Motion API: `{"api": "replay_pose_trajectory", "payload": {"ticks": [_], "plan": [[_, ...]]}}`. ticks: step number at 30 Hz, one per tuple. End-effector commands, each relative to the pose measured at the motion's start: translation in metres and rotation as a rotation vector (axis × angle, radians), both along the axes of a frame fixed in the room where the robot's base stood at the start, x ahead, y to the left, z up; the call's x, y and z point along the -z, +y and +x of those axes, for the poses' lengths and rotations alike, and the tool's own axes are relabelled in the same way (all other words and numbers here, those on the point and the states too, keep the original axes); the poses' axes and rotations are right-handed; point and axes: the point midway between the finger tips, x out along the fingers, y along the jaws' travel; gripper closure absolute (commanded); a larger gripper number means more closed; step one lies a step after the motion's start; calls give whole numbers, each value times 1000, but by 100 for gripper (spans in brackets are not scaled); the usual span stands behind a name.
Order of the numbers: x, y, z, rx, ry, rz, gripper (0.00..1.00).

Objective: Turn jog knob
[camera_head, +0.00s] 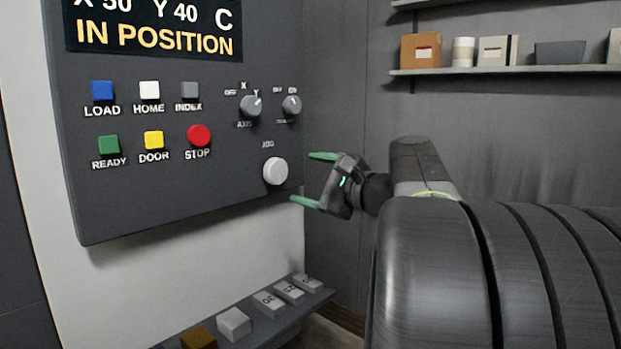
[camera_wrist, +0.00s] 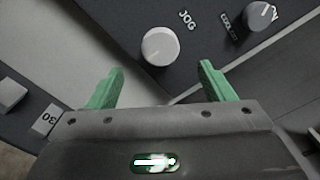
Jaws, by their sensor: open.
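The jog knob (camera_head: 275,171) is a round white knob under the label JOG, at the lower right of the dark control panel (camera_head: 180,215). In the wrist view the jog knob (camera_wrist: 160,46) lies beyond my fingertips, roughly between their lines. My gripper (camera_head: 307,179) is open, with its two green fingers pointing at the panel, just right of the knob in the head view. In the wrist view my gripper (camera_wrist: 160,78) shows both green fingers spread apart with nothing between them. No finger visibly touches the knob.
Above the knob are the axis knob (camera_head: 251,106) and a coolant knob (camera_head: 291,105). Push buttons, including the red STOP button (camera_head: 199,135), sit to the left. A ledge with labelled blocks (camera_head: 268,303) lies below. A shelf (camera_head: 500,71) with boxes hangs at the back right.

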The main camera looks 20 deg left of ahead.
Motion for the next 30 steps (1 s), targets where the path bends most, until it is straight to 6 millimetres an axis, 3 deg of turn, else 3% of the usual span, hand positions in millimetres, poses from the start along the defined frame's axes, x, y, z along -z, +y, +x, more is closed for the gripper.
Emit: {"api": "replay_pose_trajectory", "payload": {"ticks": [6,12,25,30], "plan": [[0,-30,-12,4,-1,0,25],[0,-42,-17,2,-1,-1,25],[0,-43,-18,0,0,0,25],[0,-34,-15,-4,0,0,25]]}}
